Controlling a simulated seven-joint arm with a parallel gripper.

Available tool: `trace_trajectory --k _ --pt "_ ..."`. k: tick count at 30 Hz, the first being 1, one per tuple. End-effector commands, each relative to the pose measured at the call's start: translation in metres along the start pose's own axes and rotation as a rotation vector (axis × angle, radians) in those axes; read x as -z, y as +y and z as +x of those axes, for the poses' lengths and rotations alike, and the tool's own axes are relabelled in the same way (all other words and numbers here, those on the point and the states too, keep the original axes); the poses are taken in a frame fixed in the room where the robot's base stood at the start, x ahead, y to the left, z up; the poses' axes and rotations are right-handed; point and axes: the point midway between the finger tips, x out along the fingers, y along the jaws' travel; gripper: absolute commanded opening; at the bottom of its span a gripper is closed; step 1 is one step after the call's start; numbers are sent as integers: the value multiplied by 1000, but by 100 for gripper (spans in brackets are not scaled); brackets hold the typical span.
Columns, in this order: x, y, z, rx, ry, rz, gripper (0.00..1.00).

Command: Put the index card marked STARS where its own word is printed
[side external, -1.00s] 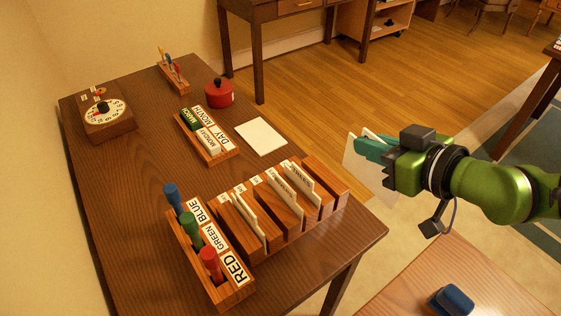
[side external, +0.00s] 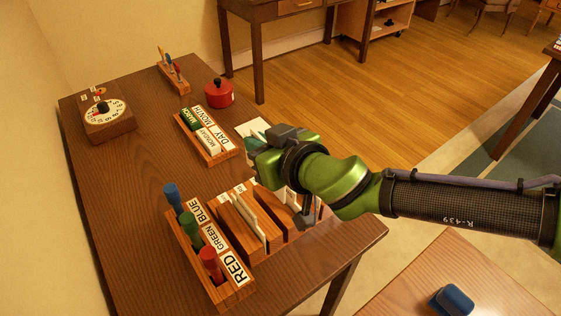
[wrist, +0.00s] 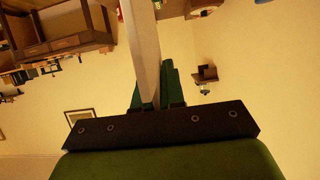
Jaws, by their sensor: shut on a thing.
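My gripper (side external: 256,141) is over the desk, beyond the slotted wooden card rack and close to the white sheet. In the wrist view, its green fingers (wrist: 152,92) are shut on a pale index card (wrist: 146,45), seen nearly edge-on. The card's word does not show, and the card cannot be made out clearly in the side view. The slotted rack (side external: 229,224) stands near the desk's front edge. Pale cards (side external: 247,213) stand in some of its slots. Its small printed labels are too small to read, and my arm hides its right part.
A holder (side external: 235,289) with blue, green and red pegs stands left of the rack. Behind are a DAY/MONTH block holder (side external: 225,154), a red pot (side external: 219,95), a dial box (side external: 108,121) and a pen stand (side external: 174,78). The desk's left side (side external: 120,190) is clear.

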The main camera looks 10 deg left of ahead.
Motion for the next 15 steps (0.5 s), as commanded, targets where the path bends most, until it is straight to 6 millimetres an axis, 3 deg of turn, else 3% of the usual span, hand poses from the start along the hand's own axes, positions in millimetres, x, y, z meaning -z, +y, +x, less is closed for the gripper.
trace_trajectory --k 11,15 --pt "-38 0 15 1 -2 1 0" --pt "-63 0 25 2 -4 2 0"
